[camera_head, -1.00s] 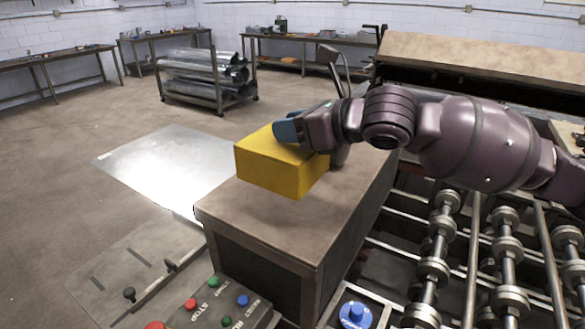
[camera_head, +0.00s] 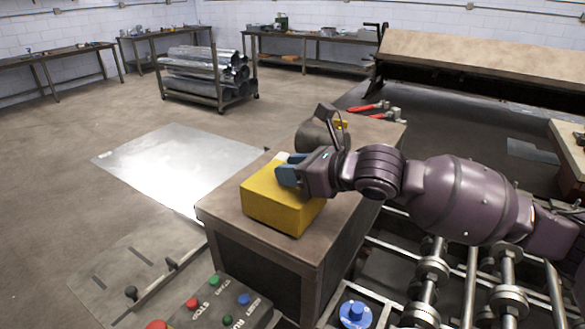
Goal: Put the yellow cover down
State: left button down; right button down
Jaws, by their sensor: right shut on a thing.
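The yellow cover (camera_head: 282,207) is a box-shaped block low over the brown-topped cabinet (camera_head: 345,205), near its left front part. It looks to be at or very close to the top; I cannot tell for certain that it touches. My right gripper (camera_head: 287,172) comes in from the right, its blue fingertips at the cover's back upper edge, shut on it. The fingers hide part of that edge. My left gripper is not in view.
Red-handled tools (camera_head: 368,107) and a dark rounded object (camera_head: 318,133) lie farther back on the cabinet. A control panel (camera_head: 215,307) with coloured buttons is in front. Rollers (camera_head: 432,270) stand at the right. A metal sheet (camera_head: 175,160) lies on the floor at the left.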

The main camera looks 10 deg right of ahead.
jog(key=c, duration=0.8)
grip_release()
jog(key=shift+f, duration=0.1)
jog(key=shift+s+d, duration=0.1)
jog(key=shift+r+b+v, duration=0.2)
jog(key=shift+b+v, duration=0.65)
jog(key=shift+v, duration=5.1)
